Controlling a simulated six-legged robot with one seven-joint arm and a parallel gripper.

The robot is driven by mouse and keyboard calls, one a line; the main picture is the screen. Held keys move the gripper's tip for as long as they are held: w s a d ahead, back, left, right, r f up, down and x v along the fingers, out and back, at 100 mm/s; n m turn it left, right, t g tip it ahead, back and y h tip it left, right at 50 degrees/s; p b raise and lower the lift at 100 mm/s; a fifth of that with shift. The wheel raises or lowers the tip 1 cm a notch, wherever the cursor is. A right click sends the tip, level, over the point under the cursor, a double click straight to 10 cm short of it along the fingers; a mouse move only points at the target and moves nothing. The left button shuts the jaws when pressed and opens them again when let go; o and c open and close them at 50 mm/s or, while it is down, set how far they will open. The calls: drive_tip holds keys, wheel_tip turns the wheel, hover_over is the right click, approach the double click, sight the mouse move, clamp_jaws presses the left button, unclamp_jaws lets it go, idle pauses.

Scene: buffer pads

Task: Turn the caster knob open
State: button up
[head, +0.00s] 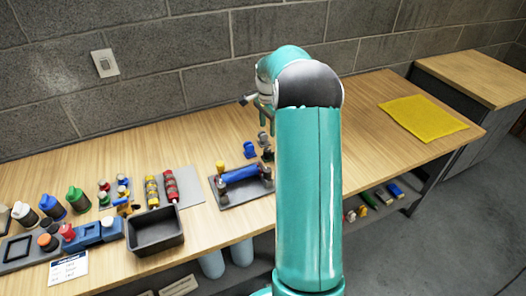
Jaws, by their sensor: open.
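I cannot tell for certain which part is the caster knob. A grey tray (262,187) on the bench, left of my arm, holds a blue bar-shaped part (240,174) with small upright pieces around it.
A black bin (155,244), yellow and red rollers (171,186) on a grey plate, and several bottles (77,199) crowd the left of the wooden bench (353,158). A yellow cloth (422,118) lies at right. A brick wall (190,50) stands behind.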

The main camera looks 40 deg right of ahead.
sight(267, 149)
wheel_tip(267, 149, down, 12)
drive_tip(key=shift+f, duration=0.25)
drive_tip(key=c, duration=1)
